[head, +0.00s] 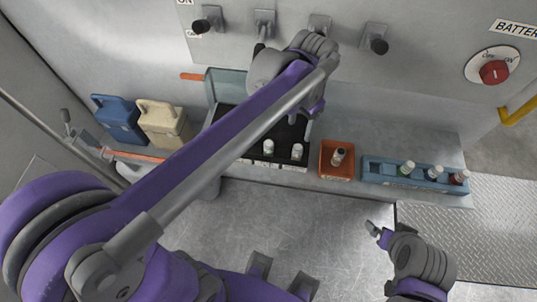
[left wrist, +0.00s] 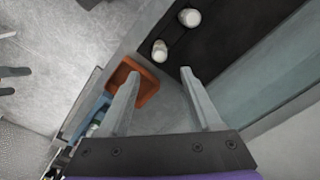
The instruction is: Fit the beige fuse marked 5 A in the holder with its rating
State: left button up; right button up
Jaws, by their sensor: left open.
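No fuse shows a readable 5 A mark. My left gripper (left wrist: 160,78) is open and empty, above the counter beside the black box and orange tray. One finger partly covers the orange tray in the left wrist view. My right gripper (head: 378,232) hangs in front of the counter at lower right; its finger gap is unclear.
A blue rack (head: 415,181) with green-, blue- and red-marked fuses is on the counter at right. A blue can (head: 119,119) and a beige can (head: 163,124) stand at left. Black-knobbed levers and a red battery switch (head: 494,72) are on the wall.

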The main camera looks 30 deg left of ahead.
pick_arm(q)
jog(key=s+a+f+n+t, duration=0.2)
jog(key=s+a+f, duration=0.1)
jog(key=s, duration=0.4)
jog(key=s+a+f+n+t, duration=0.3)
jog(key=s+f, duration=0.2)
jog(key=s, duration=0.2)
jog(key=shift+a+n, duration=0.15)
jog(key=shift+n, duration=0.15)
jog(key=shift+w+r+p, duration=0.2)
jog(key=shift+r+p, duration=0.15)
jog(key=shift+r, duration=0.05)
